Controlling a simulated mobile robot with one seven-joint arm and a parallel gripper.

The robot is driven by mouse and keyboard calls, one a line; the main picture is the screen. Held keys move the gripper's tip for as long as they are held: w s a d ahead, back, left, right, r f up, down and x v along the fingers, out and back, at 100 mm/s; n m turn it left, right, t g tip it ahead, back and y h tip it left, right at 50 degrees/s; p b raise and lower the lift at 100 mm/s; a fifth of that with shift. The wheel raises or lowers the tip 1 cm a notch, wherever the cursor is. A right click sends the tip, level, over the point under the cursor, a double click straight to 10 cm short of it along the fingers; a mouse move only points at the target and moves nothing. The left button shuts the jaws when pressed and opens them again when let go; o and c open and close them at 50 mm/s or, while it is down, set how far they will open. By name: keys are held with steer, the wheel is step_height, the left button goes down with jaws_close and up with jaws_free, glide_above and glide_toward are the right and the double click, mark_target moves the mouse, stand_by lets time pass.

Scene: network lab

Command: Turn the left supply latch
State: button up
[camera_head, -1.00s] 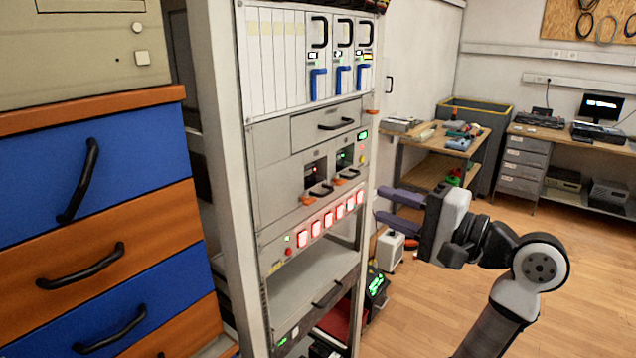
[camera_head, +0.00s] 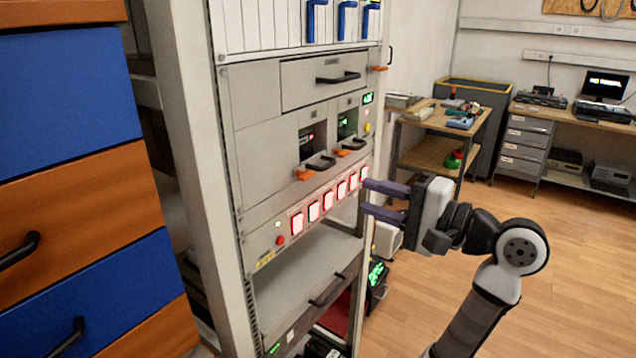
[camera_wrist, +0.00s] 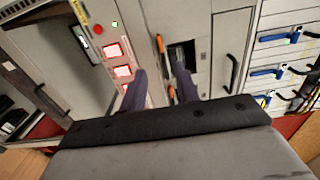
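The left supply latch is a small orange lever (camera_head: 303,175) at the lower left of the left supply module in the rack, beside a black handle (camera_head: 321,163). It shows in the wrist view (camera_wrist: 160,43) above the gap between my fingers. A similar right orange latch (camera_head: 343,152) sits on the neighbouring module, partly behind a finger in the wrist view (camera_wrist: 171,92). My gripper (camera_head: 366,197) is open and empty, in front of the rack's right side and lower than the latches. It also shows in the wrist view (camera_wrist: 158,78).
A row of red-lit switches (camera_head: 328,199) lies just below the supply modules. A drawer with a black handle (camera_head: 338,77) is above. Blue handles (camera_head: 347,18) are higher up. A blue and orange cabinet (camera_head: 70,210) stands left; open floor (camera_head: 560,240) lies right.

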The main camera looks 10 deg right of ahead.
mark_target(310, 177)
steer(key=p+x, duration=0.2)
steer(key=x, duration=0.9)
steer(key=shift+w+a+p, duration=0.25)
steer(key=shift+a+p, duration=0.05)
jaws_close()
